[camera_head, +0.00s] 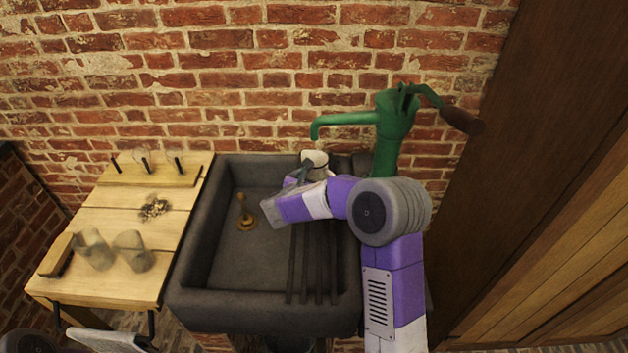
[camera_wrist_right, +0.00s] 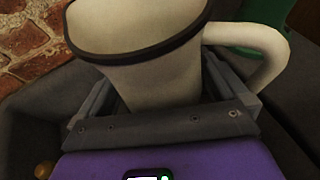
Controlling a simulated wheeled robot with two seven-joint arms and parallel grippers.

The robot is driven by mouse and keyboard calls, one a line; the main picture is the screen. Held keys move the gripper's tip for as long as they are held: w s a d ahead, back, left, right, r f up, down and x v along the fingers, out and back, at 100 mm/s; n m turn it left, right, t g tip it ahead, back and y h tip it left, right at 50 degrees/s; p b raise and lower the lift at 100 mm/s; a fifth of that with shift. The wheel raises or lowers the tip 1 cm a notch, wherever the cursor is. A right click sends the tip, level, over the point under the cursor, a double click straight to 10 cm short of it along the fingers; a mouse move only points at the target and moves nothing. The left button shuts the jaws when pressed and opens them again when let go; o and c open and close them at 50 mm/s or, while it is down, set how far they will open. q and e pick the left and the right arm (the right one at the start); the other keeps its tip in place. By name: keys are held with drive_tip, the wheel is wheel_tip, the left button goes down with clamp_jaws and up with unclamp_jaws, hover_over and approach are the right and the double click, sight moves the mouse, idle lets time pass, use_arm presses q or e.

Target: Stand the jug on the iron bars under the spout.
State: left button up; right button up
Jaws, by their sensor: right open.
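The jug (camera_head: 315,160) is cream-white with a dark rim. It stands at the back of the dark stone sink, below the tip of the green pump's spout (camera_head: 345,119). The iron bars (camera_head: 305,270) run front to back along the sink's right side; my right arm hides their far part and the jug's base, so contact cannot be seen. My right gripper (camera_head: 303,176) is open around the jug. In the right wrist view the jug (camera_wrist_right: 150,75) is between the fingers, with its handle (camera_wrist_right: 262,50) to the right.
The green pump (camera_head: 392,130) stands right of the jug against the brick wall. A brass plug (camera_head: 246,222) stands in the sink (camera_head: 190,240). The wooden table (camera_head: 95,205) at left holds glass jars (camera_head: 132,251), a small metal pile (camera_head: 154,207) and a wooden rack (camera_head: 150,174).

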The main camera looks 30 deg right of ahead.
drive_tip(key=shift+r, duration=0.2)
drive_tip(key=p+v, duration=0.2)
drive_tip(key=v, duration=1)
drive_tip(key=shift+f, duration=0.2)
drive_tip(key=shift+s, duration=0.15)
